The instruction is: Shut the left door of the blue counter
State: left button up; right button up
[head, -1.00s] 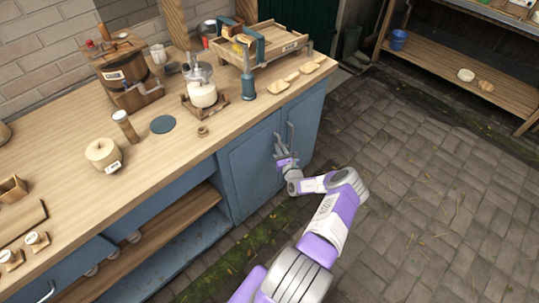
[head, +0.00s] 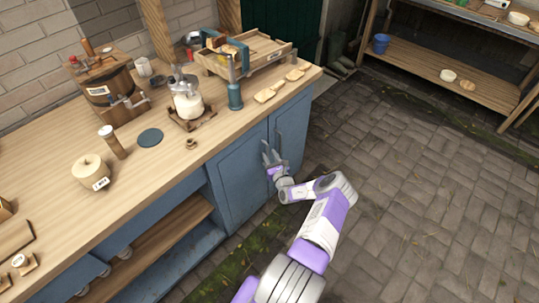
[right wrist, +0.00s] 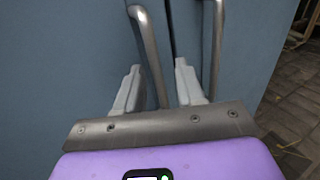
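The blue counter (head: 205,166) has a wooden top and two doors at its right end. Its left door (head: 238,180) looks flush or nearly flush with the front; a small gap cannot be ruled out. In the right wrist view a dark seam runs between the left door (right wrist: 70,60) and the right door (right wrist: 255,50). My right gripper (head: 270,155) is at the doors. Its fingers (right wrist: 155,85) are apart, one on each side of the left door's bar handle (right wrist: 149,50), with visible gaps. The right door's handle (right wrist: 216,45) is just right of the fingers. My left gripper is out of view.
An open shelf bay (head: 165,240) is left of the doors. The top holds a wooden churn (head: 112,98), a glass jar (head: 187,103), a blue bottle (head: 235,96) and a tray (head: 270,50). Paved floor (head: 420,180) is clear to the right.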

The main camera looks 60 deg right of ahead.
jog(key=p+v, duration=0.2)
jog(key=v, duration=0.4)
jog(key=shift+s, duration=0.25)
jog(key=shift+a+r, duration=0.1)
